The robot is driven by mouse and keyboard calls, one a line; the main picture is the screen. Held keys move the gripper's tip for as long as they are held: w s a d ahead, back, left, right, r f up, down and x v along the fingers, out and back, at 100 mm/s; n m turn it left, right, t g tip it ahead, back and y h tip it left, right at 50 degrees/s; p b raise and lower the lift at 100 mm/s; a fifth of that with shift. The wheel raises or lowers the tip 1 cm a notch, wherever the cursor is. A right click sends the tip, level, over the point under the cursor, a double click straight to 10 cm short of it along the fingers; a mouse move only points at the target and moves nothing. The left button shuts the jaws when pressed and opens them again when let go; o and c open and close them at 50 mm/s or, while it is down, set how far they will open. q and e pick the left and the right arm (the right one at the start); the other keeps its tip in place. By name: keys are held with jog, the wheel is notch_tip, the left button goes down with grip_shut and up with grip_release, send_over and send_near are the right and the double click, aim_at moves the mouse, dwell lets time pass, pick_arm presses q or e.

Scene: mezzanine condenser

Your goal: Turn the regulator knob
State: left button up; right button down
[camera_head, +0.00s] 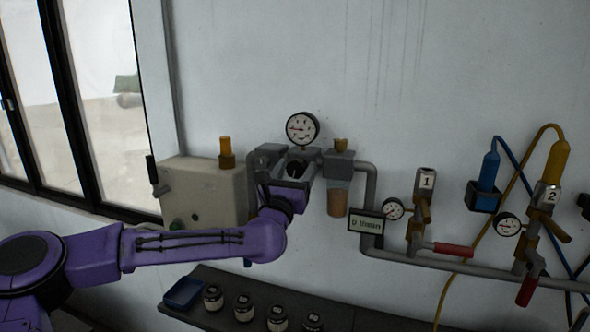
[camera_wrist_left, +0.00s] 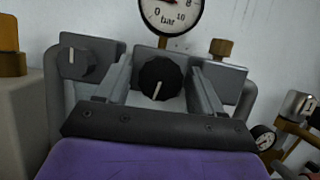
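The regulator knob (camera_wrist_left: 162,78) is round and black with a white pointer line, on a grey block below a round pressure gauge (camera_wrist_left: 172,14). In the head view the dark knob (camera_head: 296,168) is partly hidden by my gripper, under the gauge (camera_head: 302,128). My left gripper (camera_head: 298,172) is open in front of the knob. In the left wrist view its two grey fingers (camera_wrist_left: 161,72) stand either side of the knob, with a gap showing on each side. Whether the fingertips reach past its face I cannot tell. My right gripper is not in view.
A smaller dark knob (camera_wrist_left: 75,63) sits left of the fingers. A beige box (camera_head: 205,190) is at left, a filter bowl (camera_head: 338,198) and grey pipe (camera_head: 370,190) at right. Below is a dark shelf (camera_head: 340,316) with several jars and a blue tray (camera_head: 184,293).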

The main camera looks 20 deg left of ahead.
pick_arm(q)
jog(key=c, duration=0.8)
jog(key=shift+o, duration=0.2)
